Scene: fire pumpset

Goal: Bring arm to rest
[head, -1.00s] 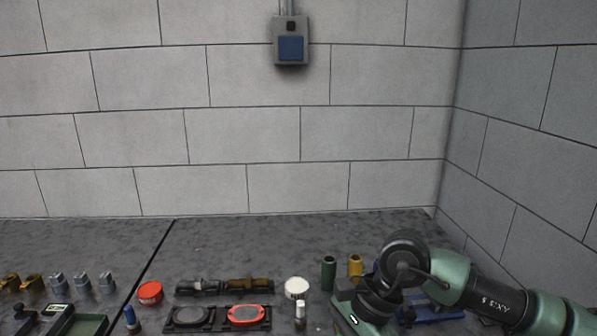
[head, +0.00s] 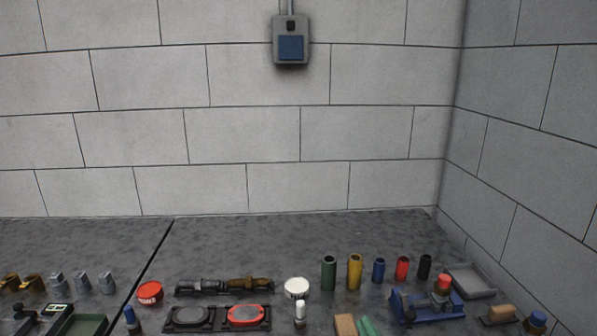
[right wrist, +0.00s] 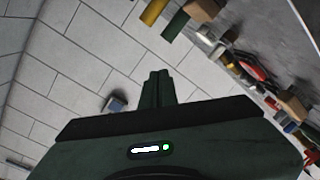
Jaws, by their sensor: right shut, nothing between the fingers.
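My right gripper (right wrist: 156,78) shows in the right wrist view, with its dark green fingers together and nothing between them. It points over the scene, apart from any object, with the pale block wall behind it. The picture there is tilted. Neither my right arm nor its gripper shows in the head view. My left gripper is in neither view now.
A grey bench (head: 220,238) holds several coloured cylinders, a blue fixture (head: 428,306), a white round cap (head: 297,288), a red cap (head: 150,292) and a grey tray (head: 471,281). A switch box (head: 291,42) hangs on the wall. The bench's back strip is clear.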

